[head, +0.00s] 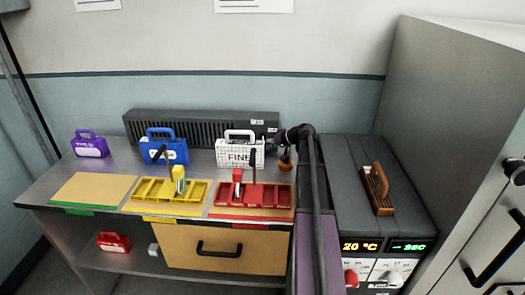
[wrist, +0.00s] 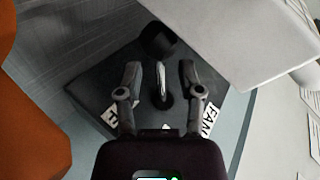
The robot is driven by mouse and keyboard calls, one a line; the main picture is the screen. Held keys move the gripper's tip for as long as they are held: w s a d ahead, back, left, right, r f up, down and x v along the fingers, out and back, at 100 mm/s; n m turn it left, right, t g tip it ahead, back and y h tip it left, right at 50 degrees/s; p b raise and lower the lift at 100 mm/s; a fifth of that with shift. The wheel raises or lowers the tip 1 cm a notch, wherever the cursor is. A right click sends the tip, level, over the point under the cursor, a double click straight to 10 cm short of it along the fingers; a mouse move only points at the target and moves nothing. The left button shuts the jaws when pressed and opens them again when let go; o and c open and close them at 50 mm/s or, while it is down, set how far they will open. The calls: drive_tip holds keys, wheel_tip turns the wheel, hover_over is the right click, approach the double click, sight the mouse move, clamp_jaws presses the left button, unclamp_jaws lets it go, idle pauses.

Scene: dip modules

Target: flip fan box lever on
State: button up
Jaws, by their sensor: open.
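The fan box is a dark box (wrist: 95,82) with a white FAN label (wrist: 209,118) in the wrist view. A second white label sits at its left side. A short silver lever (wrist: 161,75) stands up from a dark round hole in the box. My gripper (wrist: 160,72) is open, with one finger on each side of the lever and a gap to both. In the head view my gripper (head: 279,139) is at the back right of the bench, beside the dark grille (head: 190,125). The lever is too small to make out there.
A white FINE case (head: 238,153) stands just left of my gripper, and a small orange-brown object (head: 286,160) is just below it. A blue case (head: 165,150), a yellow tray (head: 190,196) and a red tray (head: 270,199) are on the bench (head: 120,172).

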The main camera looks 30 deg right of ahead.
drive_tip(key=shift+x, duration=0.95)
drive_tip(key=shift+s, duration=0.1)
clamp_jaws()
